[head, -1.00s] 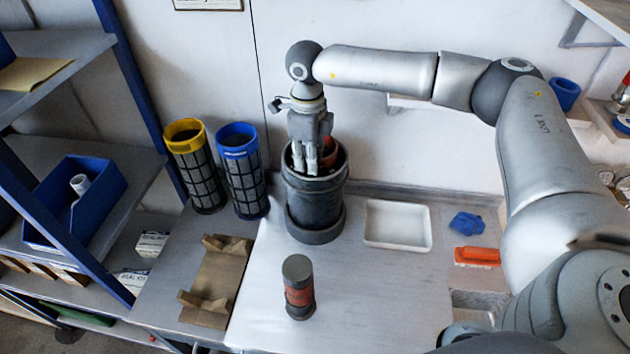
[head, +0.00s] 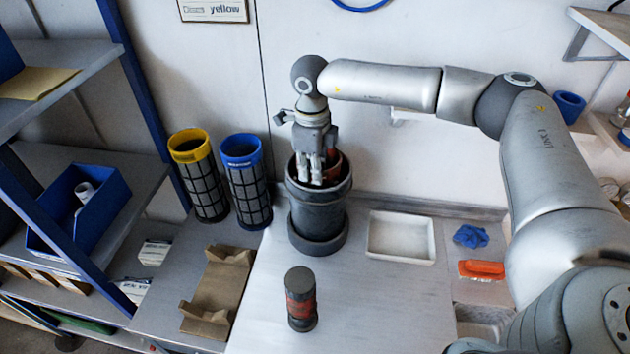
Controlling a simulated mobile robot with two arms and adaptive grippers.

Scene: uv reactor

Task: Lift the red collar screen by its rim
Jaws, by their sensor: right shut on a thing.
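The red collar screen (head: 333,162) stands inside the dark grey reactor vessel (head: 318,215). Only part of its red rim shows above the vessel's mouth. My right gripper (head: 317,182) points down into the vessel's mouth and is shut on the screen's rim. Its fingertips partly cover the rim, and the screen's lower body is hidden by the vessel wall. My left gripper is not in view.
A yellow-collared screen (head: 203,185) and a blue-collared screen (head: 248,185) stand left of the vessel. A dark cylinder with a red band (head: 300,305), a brown cradle (head: 215,295), a white tray (head: 372,240), a blue cloth (head: 470,236) and an orange brush-like item (head: 482,269) lie around.

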